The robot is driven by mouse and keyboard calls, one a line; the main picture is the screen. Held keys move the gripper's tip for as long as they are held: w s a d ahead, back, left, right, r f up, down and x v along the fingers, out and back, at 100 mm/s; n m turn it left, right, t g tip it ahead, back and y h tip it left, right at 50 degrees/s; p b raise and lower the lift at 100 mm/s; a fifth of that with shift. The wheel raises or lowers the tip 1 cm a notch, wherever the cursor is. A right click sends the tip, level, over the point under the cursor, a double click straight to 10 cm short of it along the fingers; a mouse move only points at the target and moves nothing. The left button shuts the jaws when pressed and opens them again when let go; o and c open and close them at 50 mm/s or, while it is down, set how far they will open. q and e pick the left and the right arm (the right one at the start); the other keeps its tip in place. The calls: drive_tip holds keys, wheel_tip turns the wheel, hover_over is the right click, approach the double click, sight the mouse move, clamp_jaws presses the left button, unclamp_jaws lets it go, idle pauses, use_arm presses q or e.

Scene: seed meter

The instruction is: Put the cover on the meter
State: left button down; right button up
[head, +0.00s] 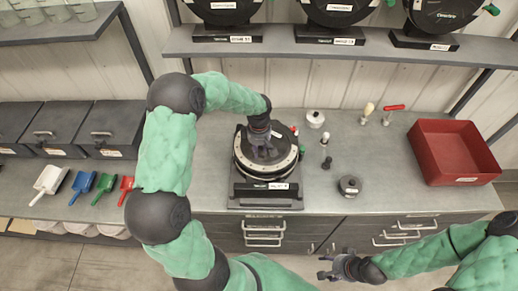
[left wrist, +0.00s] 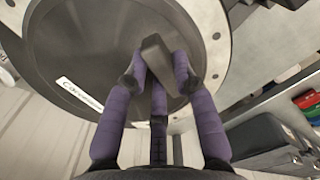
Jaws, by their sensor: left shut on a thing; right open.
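The meter (head: 265,196) stands on the bench below the middle of the head view, a round body on a dark base with a white label. A dark round cover (head: 246,161) lies over its top, inside a pale ring with holes. My left gripper (head: 262,150) is above the cover, shut on its grey bar handle (left wrist: 156,62). In the left wrist view the cover (left wrist: 80,45) carries a white label, and the pale ring (left wrist: 212,30) shows around it. I cannot tell whether the cover is fully seated. My right gripper (head: 340,268) is open and empty in front of the bench.
A white-topped part (head: 315,118), small dark pegs (head: 326,163) and a grey round part (head: 349,186) stand right of the meter. A red bin (head: 450,155) is further right. Coloured scoops (head: 80,186) and dark boxes (head: 105,128) are left. A shelf (head: 380,47) with more meters runs behind.

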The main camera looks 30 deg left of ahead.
use_arm(q)
drive_tip(key=shift+b, duration=0.65)
idle(0.9)
drive_tip(key=shift+f+b, duration=0.75)
drive_tip(key=shift+b, duration=0.2)
idle(0.8)
drive_tip(key=shift+f+b, duration=0.25)
drive_tip(key=shift+b, duration=0.45)
idle(1.0)
idle(0.4)
drive_tip(key=c, duration=0.9)
unclamp_jaws()
drive_tip(key=shift+c, duration=0.5)
drive_tip(key=shift+r+p, duration=2.5)
drive_tip(key=shift+r, duration=2.25)
